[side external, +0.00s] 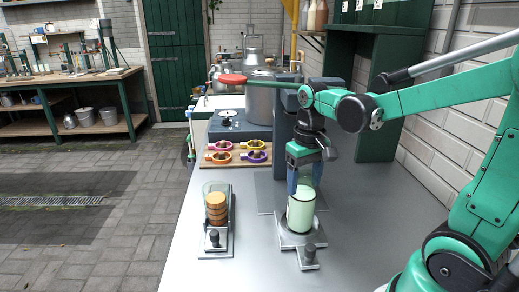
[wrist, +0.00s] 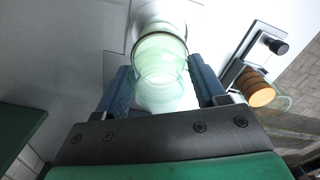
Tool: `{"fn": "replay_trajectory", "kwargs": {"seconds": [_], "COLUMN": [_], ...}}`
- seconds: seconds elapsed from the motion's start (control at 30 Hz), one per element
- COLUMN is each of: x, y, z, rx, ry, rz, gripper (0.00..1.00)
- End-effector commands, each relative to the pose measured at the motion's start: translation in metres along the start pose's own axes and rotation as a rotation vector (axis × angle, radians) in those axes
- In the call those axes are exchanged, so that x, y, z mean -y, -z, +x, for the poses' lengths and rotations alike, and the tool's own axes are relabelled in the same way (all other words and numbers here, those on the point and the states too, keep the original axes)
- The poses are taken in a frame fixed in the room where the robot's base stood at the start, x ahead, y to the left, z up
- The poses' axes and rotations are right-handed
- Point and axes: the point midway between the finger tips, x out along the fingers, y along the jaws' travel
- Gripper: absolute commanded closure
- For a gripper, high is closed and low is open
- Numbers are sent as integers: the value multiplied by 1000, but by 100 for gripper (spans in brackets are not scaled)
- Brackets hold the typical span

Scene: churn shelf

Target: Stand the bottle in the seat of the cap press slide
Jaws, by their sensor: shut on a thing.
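A pale green, see-through bottle (side external: 301,212) stands upright over the metal slide (side external: 286,240) with a dark knob (side external: 309,247). Its lower end is at the seat, but I cannot tell whether it rests fully on it. My gripper (side external: 304,182) points down with its blue fingers around the bottle's upper part and is shut on it. In the wrist view the bottle (wrist: 160,65) lies between the two blue fingers of my gripper (wrist: 168,92). The seat is largely hidden behind the bottle there.
Left of the slide, a metal stand (side external: 216,252) holds a clear holder with wooden discs (side external: 216,208) and has its own dark knob. Behind are a wooden board (side external: 206,160) with several coloured rings and a large metal can (side external: 262,100). The front counter (side external: 262,275) is clear.

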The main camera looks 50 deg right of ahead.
Motion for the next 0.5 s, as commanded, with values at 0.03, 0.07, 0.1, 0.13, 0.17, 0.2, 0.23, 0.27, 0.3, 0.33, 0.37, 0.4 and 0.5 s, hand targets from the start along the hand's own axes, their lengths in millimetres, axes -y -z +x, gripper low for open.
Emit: {"fn": "replay_trajectory", "kwargs": {"seconds": [0.03, 0.07, 0.1, 0.13, 0.17, 0.2, 0.23, 0.27, 0.3, 0.33, 0.37, 0.4, 0.5], "x": [0, 0, 0, 0, 0, 0, 0, 0, 0, 0, 0, 0, 0], "y": [0, 0, 0, 0, 0, 0, 0, 0, 0, 0, 0, 0, 0], "z": [0, 0, 0, 0, 0, 0, 0, 0, 0, 0, 0, 0, 0], "rx": [0, 0, 0, 0, 0, 0, 0, 0, 0, 0, 0, 0, 0], "ry": [0, 0, 0, 0, 0, 0, 0, 0, 0, 0, 0, 0, 0], "rz": [0, 0, 0, 0, 0, 0, 0, 0, 0, 0, 0, 0, 0], "gripper": [100, 100, 100, 100, 100, 100, 100, 100, 100, 100, 27, 16, 0]}}
